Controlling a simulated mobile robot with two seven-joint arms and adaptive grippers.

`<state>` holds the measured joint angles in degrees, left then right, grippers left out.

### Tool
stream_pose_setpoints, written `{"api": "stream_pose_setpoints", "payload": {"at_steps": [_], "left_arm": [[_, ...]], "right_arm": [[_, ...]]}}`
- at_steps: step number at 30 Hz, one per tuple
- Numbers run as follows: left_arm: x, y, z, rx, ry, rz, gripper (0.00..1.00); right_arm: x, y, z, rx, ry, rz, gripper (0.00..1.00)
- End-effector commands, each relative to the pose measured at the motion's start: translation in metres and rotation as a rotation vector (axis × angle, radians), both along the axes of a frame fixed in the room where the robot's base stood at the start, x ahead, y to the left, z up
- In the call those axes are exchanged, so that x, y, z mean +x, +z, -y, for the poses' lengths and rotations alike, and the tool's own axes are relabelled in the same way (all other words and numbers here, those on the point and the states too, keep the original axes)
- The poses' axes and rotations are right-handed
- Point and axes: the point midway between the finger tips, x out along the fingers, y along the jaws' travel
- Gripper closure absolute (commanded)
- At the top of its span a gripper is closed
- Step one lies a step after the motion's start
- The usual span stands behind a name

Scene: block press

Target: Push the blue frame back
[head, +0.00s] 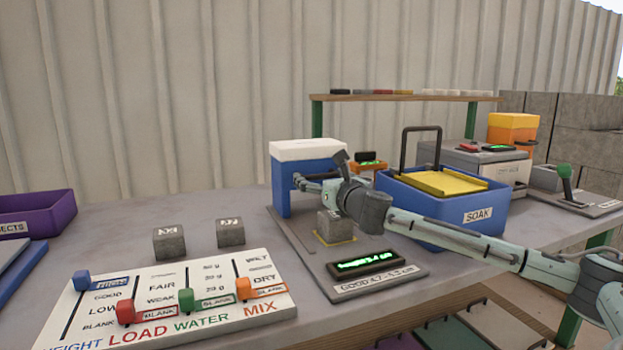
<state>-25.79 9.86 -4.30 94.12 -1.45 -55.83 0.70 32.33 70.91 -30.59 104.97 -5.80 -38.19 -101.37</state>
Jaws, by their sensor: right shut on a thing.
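The blue frame (283,190), with a white top, stands on a grey base plate (290,238) in the middle of the table. My right arm reaches in from the right, and my right gripper (303,183) is at the frame's front, shut on the blue frame. The fingertips are small and partly hidden against the blue. A grey block (334,226) sits on a yellow-edged square of the plate, below my wrist and in front of the frame. A green-lit display (366,263) lies at the plate's front. My left gripper is not in view.
A blue SOAK bin (440,208) with a yellow tray stands right of the plate, close behind my forearm. Two grey blocks (169,243) (230,232) and a white slider board (170,305) lie to the left. A purple bin (38,213) is at far left.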

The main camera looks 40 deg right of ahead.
Motion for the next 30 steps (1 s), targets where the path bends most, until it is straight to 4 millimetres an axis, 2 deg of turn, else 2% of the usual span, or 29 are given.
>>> {"api": "stream_pose_setpoints", "payload": {"at_steps": [3,14,15,16,26,30], "left_arm": [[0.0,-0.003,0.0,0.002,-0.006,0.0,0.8],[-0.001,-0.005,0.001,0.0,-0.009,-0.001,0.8],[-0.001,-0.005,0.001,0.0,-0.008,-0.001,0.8],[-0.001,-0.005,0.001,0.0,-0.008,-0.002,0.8],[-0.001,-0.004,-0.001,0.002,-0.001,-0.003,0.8],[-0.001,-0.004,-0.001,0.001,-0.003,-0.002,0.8]], "right_arm": [[0.0,0.0,0.008,-0.001,-0.004,-0.002,0.64],[0.0,0.002,0.01,0.0,-0.004,0.002,0.64],[0.0,0.002,0.01,0.0,-0.005,0.002,0.07],[0.0,0.002,0.01,0.0,-0.004,0.002,0.03],[-0.001,0.0,0.008,-0.001,-0.001,-0.001,0.03],[-0.012,-0.001,0.006,-0.004,-0.002,-0.004,0.03]]}}
